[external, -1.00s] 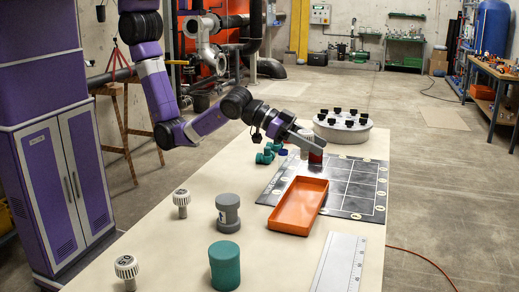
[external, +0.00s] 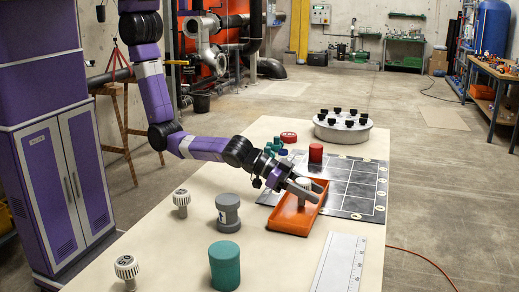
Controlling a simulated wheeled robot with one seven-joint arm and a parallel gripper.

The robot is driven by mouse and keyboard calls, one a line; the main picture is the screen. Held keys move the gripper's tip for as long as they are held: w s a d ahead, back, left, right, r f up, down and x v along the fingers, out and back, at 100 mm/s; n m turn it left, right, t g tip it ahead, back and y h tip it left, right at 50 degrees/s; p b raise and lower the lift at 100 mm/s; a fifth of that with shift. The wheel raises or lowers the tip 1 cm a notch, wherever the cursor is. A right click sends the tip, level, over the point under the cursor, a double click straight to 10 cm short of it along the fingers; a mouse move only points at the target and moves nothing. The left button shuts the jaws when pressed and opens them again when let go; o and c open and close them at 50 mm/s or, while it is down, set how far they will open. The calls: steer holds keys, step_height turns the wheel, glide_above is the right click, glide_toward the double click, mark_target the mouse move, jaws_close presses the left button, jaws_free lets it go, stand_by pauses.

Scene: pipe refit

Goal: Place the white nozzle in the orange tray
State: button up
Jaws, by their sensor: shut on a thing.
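My gripper (external: 312,191) is shut on a white nozzle (external: 303,187) and is over the orange tray (external: 287,222). The nozzle is roughly upright between the fingers, within the tray's outline. Its lower end is low in the tray, but I cannot tell whether it touches the floor. The fingers hide part of the nozzle and part of the tray. Two similar white ribbed pieces stand on the table, one at the left (external: 181,204) and one at the front left (external: 127,270).
A grey spool (external: 228,214) and a teal cylinder (external: 224,267) stand left of the tray. A ruler (external: 340,262) lies in front. Behind are a dark grid board (external: 347,180), a red cylinder (external: 315,153), a red cap (external: 289,138), teal fittings (external: 272,148) and a round knobbed carousel (external: 343,131).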

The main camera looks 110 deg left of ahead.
steer(key=shift+f, duration=0.1)
steer(key=shift+f, duration=0.1)
steer(key=o, duration=1.3)
steer(key=shift+o, duration=0.2)
steer(key=shift+r, duration=0.25)
steer(key=v, duration=1.2)
